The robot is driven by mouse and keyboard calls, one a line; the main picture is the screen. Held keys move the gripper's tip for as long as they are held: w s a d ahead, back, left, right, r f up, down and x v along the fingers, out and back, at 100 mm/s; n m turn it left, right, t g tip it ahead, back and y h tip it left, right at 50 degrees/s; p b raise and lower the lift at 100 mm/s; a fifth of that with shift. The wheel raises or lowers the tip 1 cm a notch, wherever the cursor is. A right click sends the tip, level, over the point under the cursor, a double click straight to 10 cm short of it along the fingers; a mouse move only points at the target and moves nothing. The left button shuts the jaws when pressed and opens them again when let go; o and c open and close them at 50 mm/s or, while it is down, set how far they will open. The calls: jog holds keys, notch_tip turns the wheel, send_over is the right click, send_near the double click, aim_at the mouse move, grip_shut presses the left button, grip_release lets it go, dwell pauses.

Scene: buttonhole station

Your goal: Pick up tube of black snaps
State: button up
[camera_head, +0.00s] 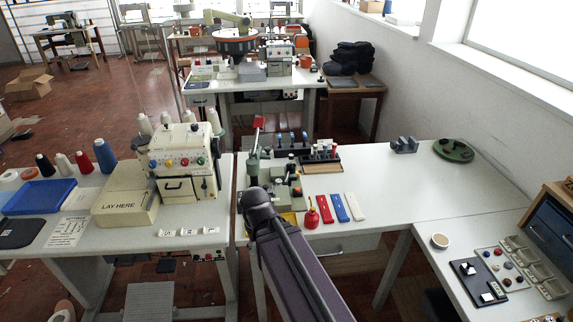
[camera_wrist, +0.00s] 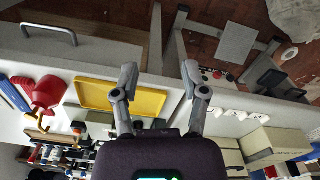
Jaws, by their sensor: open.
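A dark rack (camera_head: 318,160) with several small upright pieces, some dark, some red or white, stands on the right-hand white table behind the press. I cannot tell which of them, if any, is the tube of black snaps. My gripper (camera_wrist: 159,67) is open and empty in the wrist view, its two fingers spread above the gap between the tables. In the head view my arm hides it. The rack is well apart from the fingers.
A yellow tray (camera_wrist: 150,102) and a red oil can (camera_wrist: 47,93) lie near my gripper. Red (camera_head: 324,209), blue (camera_head: 340,208) and white (camera_head: 354,207) strips lie beside the can. A green press (camera_head: 285,188) stands nearby. The table's right-hand middle is clear.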

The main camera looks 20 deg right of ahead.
jog(key=shift+d, duration=0.15)
